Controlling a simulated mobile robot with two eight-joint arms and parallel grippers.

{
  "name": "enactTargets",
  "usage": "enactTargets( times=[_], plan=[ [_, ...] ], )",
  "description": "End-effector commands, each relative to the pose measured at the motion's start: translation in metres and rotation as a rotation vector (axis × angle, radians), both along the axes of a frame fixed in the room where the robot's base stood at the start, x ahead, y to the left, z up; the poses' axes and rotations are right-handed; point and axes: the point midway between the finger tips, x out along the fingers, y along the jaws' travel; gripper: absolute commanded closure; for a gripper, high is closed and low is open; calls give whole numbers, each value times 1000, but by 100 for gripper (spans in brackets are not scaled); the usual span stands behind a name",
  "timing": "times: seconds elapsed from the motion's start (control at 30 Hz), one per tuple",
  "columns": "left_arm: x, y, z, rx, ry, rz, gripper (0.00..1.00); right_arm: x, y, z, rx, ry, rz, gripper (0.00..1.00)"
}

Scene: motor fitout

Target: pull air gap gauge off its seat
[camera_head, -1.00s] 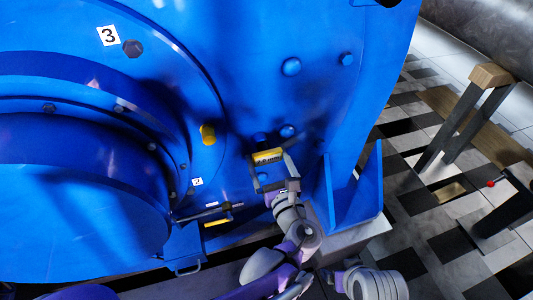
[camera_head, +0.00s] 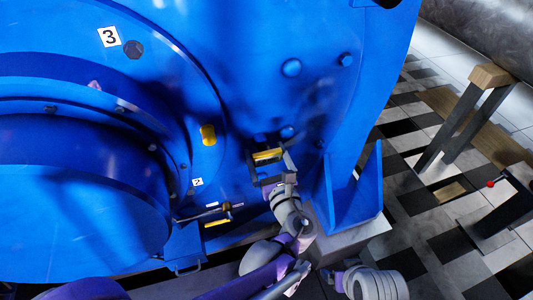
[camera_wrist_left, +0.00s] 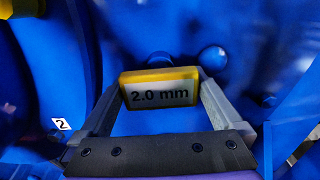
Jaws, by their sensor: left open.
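The air gap gauge (camera_head: 267,154) is a yellow block on the blue motor face. In the left wrist view the gauge (camera_wrist_left: 158,90) shows a pale label reading "2.0 mm". My left gripper (camera_head: 268,160) is open, with its two grey fingers reaching along either side of the gauge. In the left wrist view the gripper (camera_wrist_left: 161,84) has its fingertips near the gauge's two ends; whether they touch it is unclear. The seat behind the gauge is hidden.
The blue motor housing (camera_head: 270,35) fills the left and middle, with bolt heads and a yellow plug (camera_head: 208,134). A blue bracket (camera_head: 352,195) stands right of my gripper. A rod-like tool (camera_head: 212,212) lies lower left. A wooden-topped stand (camera_head: 491,76) is at right.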

Motion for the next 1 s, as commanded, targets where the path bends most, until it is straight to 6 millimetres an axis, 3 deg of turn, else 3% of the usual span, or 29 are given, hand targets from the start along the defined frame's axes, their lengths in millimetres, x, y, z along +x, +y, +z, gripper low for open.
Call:
enactTargets(
  times=[0.73,1.0],
  plan=[
    [0,0,0,0,0,0,0,0,0,2,0,-1,0,17],
    [0,0,0,0,0,0,49,0,0,2,0,-1,0,17]
  ],
)
